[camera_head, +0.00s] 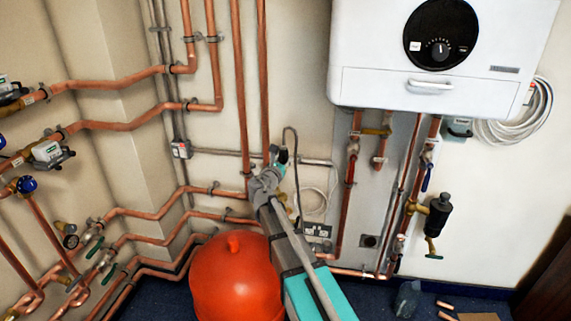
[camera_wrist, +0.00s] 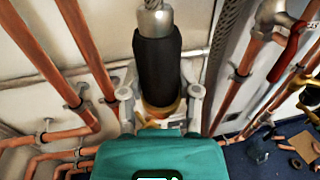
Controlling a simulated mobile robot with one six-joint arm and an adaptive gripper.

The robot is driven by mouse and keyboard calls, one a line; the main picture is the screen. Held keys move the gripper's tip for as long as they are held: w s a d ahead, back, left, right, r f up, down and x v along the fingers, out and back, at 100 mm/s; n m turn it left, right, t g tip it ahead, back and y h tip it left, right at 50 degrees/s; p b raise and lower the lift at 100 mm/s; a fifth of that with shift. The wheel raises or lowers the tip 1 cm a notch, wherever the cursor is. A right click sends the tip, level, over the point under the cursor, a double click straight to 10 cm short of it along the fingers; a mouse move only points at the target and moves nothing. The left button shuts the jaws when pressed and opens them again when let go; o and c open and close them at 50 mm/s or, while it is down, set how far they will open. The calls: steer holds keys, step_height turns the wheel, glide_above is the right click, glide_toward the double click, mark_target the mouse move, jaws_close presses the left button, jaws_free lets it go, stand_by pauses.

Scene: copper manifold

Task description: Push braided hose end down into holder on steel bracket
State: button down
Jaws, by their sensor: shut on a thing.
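In the wrist view my gripper (camera_wrist: 160,104) is shut on the hose end (camera_wrist: 158,68), a black sleeve with a grey metal ferrule on top and a brass-coloured part low between the fingers. The sleeve looks roughly upright in this view. A grey braided length of hose (camera_wrist: 229,38) runs down on the right. In the head view my gripper (camera_head: 270,177) is in front of the wall, and the thin dark hose (camera_head: 295,138) loops above it. The sleeve is tiny there. I cannot make out the steel bracket or its holder; my gripper may hide them.
Two vertical copper pipes (camera_head: 241,85) run close above my gripper. A red round tank (camera_head: 237,280) stands beside my arm at the lower left. A white boiler (camera_head: 440,60) hangs at the upper right, with pipes and a black filter (camera_head: 440,208) below. A wall socket (camera_head: 318,231) is nearby.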

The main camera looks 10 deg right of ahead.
steer(key=shift+w, duration=3.1)
step_height(320, 180, down, 13)
steer(key=b, duration=1.3)
steer(key=shift+s+f+b, duration=0.1)
steer(key=shift+f+b, duration=0.15)
steer(key=shift+b, duration=0.05)
steer(key=shift+f+b, duration=1.05)
steer(key=shift+f, duration=0.05)
steer(key=shift+f+b, duration=0.85)
steer(key=shift+c, duration=1.2)
jaws_free()
steer(key=shift+s, duration=0.1)
